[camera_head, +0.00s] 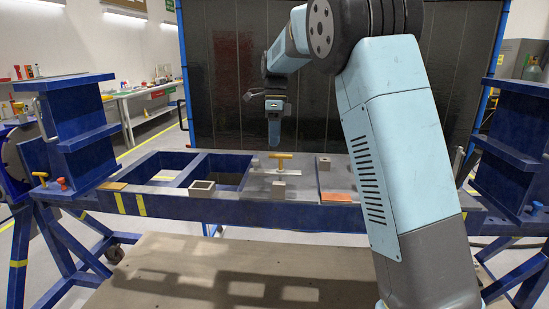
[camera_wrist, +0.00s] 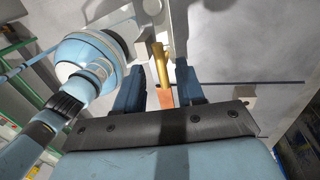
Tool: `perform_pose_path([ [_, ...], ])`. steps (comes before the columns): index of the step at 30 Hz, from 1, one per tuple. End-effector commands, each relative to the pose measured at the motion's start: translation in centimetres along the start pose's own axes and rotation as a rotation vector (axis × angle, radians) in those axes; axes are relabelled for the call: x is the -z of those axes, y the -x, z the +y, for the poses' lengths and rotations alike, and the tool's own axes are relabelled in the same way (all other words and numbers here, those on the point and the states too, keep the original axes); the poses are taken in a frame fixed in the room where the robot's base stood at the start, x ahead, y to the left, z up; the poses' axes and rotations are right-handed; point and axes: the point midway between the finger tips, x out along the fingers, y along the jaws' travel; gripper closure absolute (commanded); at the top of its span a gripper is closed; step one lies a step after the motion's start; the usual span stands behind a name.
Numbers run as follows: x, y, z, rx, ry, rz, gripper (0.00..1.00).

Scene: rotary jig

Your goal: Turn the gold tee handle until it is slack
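The gold tee handle (camera_head: 281,156) stands on the flat plate of the blue jig frame, its crossbar at the top and its stem going down. My gripper (camera_head: 274,143) points down just above it in the head view, slightly left of the crossbar's middle. In the wrist view my gripper (camera_wrist: 160,92) shows two dark blue fingers spread apart. The gold handle (camera_wrist: 160,65) appears in the gap between them, with no finger clearly touching it. The stem's lower end and the exact height gap cannot be told.
The blue jig frame (camera_head: 240,212) has open bays on its left side. A square metal tube piece (camera_head: 202,188) and an orange plate (camera_head: 336,197) lie on it. Blue uprights (camera_head: 75,130) stand at both ends. A dark screen (camera_head: 230,80) stands behind.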

Motion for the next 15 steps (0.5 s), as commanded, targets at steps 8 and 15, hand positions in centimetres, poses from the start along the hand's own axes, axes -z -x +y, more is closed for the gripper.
perform_pose_path([
  [8, 0.0, -4.5, 0.0, -0.001, 0.001, 0.000, 0.61],
  [15, 0.1, -6.3, 0.0, 0.000, 0.000, -0.001, 0.61],
])
